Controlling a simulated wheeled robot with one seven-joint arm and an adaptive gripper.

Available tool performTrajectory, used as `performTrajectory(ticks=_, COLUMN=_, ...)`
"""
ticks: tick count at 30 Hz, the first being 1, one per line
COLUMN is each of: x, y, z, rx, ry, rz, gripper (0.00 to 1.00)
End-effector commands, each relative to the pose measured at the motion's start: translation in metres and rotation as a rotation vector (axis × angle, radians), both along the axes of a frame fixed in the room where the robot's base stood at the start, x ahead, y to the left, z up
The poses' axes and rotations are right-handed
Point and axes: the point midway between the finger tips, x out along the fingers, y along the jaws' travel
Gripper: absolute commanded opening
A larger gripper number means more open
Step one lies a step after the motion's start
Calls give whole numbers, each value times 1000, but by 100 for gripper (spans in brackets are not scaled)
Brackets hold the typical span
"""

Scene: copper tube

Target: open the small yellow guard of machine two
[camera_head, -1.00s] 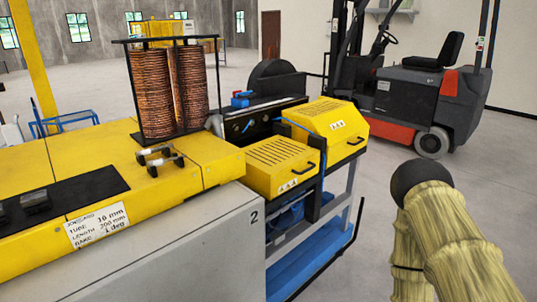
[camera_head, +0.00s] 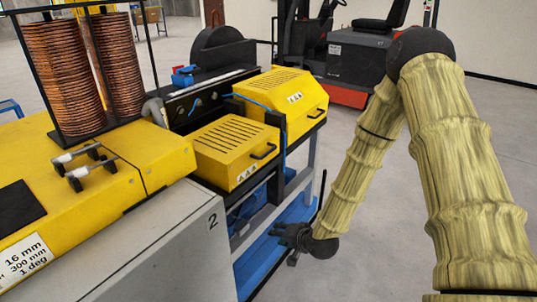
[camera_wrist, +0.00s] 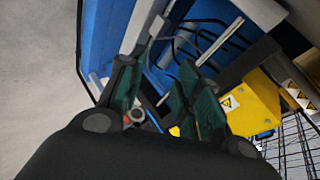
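Machine two (camera_head: 170,235) has a "2" on its grey side panel. Two yellow guards sit at its far end. The smaller, lower guard (camera_head: 232,146) is nearer; it is slotted, has a black handle (camera_head: 265,152) on its front face and appears closed. The larger yellow guard (camera_head: 287,90) is behind it and also appears closed. My gripper (camera_head: 292,238) is below and right of the small guard, apart from its handle, beside the blue lower frame. In the wrist view its dark green fingers (camera_wrist: 158,95) are spread with a gap between them, empty.
A blue lower shelf (camera_head: 262,262) and grey legs stand beneath the guards, close to my gripper. Copper tube coils (camera_head: 65,75) stand on the machine at left. A forklift (camera_head: 360,60) is parked behind. Floor (camera_head: 390,250) at right is open.

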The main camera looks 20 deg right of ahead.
Motion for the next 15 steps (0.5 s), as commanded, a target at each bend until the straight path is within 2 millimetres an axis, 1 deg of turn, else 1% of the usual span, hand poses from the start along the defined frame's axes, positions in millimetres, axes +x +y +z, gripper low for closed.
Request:
performTrajectory(ticks=1, x=36, y=-10, z=31, rx=71, ry=-72, rz=-47, gripper=34)
performTrajectory(ticks=2, x=54, y=-15, z=48, rx=113, ry=-108, rz=-71, gripper=34)
performTrajectory(ticks=3, x=74, y=-21, z=70, rx=166, ry=-153, rz=-98, gripper=34)
performTrajectory(ticks=6, x=111, y=-37, z=119, rx=285, ry=-245, rz=-147, gripper=34)
performTrajectory(ticks=9, x=131, y=-51, z=157, rx=373, ry=-310, rz=-178, gripper=34)
performTrajectory(ticks=10, x=136, y=-53, z=166, rx=391, ry=-325, rz=-183, gripper=34)
performTrajectory(ticks=12, x=143, y=-58, z=179, rx=423, ry=-348, rz=-191, gripper=34)
performTrajectory(ticks=15, x=150, y=-60, z=187, rx=444, ry=-361, rz=-195, gripper=34)
